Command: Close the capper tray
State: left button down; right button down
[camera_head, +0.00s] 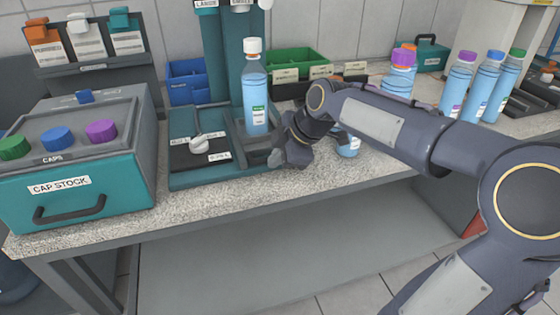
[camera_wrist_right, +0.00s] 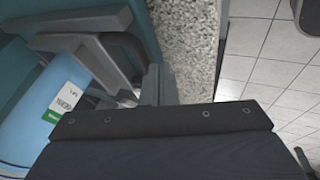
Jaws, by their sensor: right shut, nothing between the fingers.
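The teal capper (camera_head: 212,60) stands on the counter, with a column at the back and a base in front. On the right part of its base, a clear blue-filled bottle (camera_head: 255,95) with a white cap stands upright in the grey capper tray (camera_head: 239,128). The bottle also shows in the right wrist view (camera_wrist_right: 35,120). My right gripper (camera_head: 276,158) is shut at the tray's front right corner, just below the bottle. In the wrist view its fingertips (camera_wrist_right: 153,80) are beside a grey-and-black handle-like part (camera_wrist_right: 100,60); I cannot tell whether they touch. My left gripper is not in view.
The teal cap stock box (camera_head: 60,185) with coloured caps stands left. Blue (camera_head: 187,82) and green bins (camera_head: 297,62) stand behind. A bottle (camera_head: 348,145) is partly hidden by my right forearm. Several capped bottles (camera_head: 487,85) stand right. The counter's front edge (camera_head: 230,210) is clear.

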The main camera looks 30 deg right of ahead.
aim_at(264, 129)
jog(key=w+d, duration=0.1)
jog(key=w, duration=0.2)
jog(key=w+d, duration=0.1)
jog(key=w, duration=0.3)
jog(key=w+p, duration=0.1)
jog(key=w, duration=0.3)
jog(key=shift+w+d+r, duration=0.1)
jog(key=shift+w+d, duration=0.1)
jog(key=shift+d, duration=0.2)
jog(key=shift+w, duration=0.3)
jog(key=shift+d, duration=0.1)
jog(key=shift+r, duration=0.1)
